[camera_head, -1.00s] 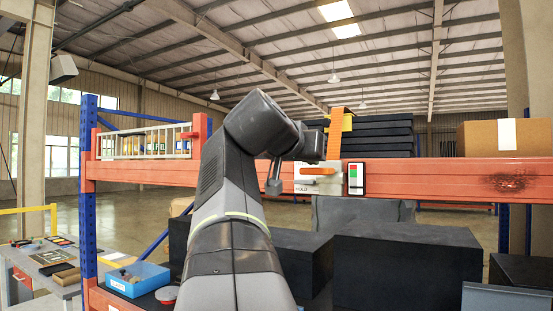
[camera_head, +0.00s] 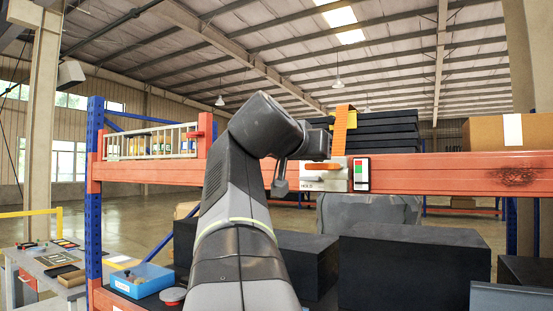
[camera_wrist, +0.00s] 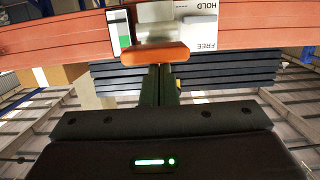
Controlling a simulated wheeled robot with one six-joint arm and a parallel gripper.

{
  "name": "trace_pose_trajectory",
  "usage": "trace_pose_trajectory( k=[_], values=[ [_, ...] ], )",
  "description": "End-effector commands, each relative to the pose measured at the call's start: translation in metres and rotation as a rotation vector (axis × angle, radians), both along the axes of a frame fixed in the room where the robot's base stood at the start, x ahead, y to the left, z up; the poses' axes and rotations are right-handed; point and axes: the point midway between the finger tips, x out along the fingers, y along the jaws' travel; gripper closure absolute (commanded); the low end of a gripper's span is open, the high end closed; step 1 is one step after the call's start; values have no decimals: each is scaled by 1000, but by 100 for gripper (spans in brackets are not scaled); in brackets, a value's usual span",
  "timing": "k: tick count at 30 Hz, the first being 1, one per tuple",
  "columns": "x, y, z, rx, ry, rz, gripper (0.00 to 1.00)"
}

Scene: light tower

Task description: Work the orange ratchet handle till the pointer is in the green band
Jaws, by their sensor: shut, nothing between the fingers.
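The orange ratchet handle (camera_head: 323,166) sits level in front of a pale ratchet body on the orange beam. It also shows in the wrist view (camera_wrist: 155,53). A pale plate (camera_head: 313,183) reads HOLD; the wrist view shows HOLD and FREE on it, upside down.
An orange strap (camera_head: 340,129) rises above the beam (camera_head: 440,174). Dark stacked slabs (camera_head: 383,136) and a cardboard box (camera_head: 505,131) stand behind it. Black crates (camera_head: 410,252) are below.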

Motion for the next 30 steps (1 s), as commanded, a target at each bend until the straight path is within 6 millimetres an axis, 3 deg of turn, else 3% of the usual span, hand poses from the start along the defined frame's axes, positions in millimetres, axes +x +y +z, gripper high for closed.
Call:
trace_pose_trajectory(
  k=[30],
  values=[
    [1, 0, -52, -172, -253, -1, 100]
  ],
)
